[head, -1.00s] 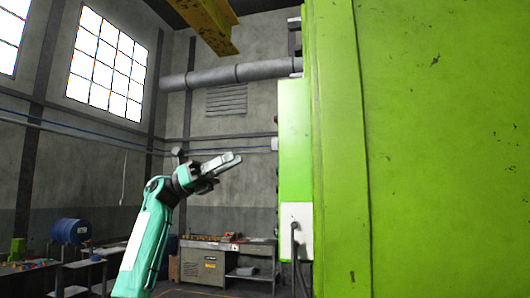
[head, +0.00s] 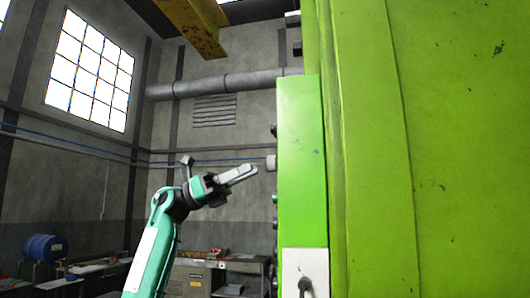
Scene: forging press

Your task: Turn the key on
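A tall green control box (head: 301,165) stands in the middle of the head view, attached beside the large green press. Small dark knobs or buttons (head: 274,197) and a pale round fitting (head: 271,162) stick out along its left side, seen edge-on. I cannot make out the key among them. My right gripper is out of view.
The green press body (head: 455,150) fills the right side. A white plate with a dark lever (head: 305,270) is below the box. Workbenches (head: 195,275) and a blue drum (head: 45,247) stand behind.

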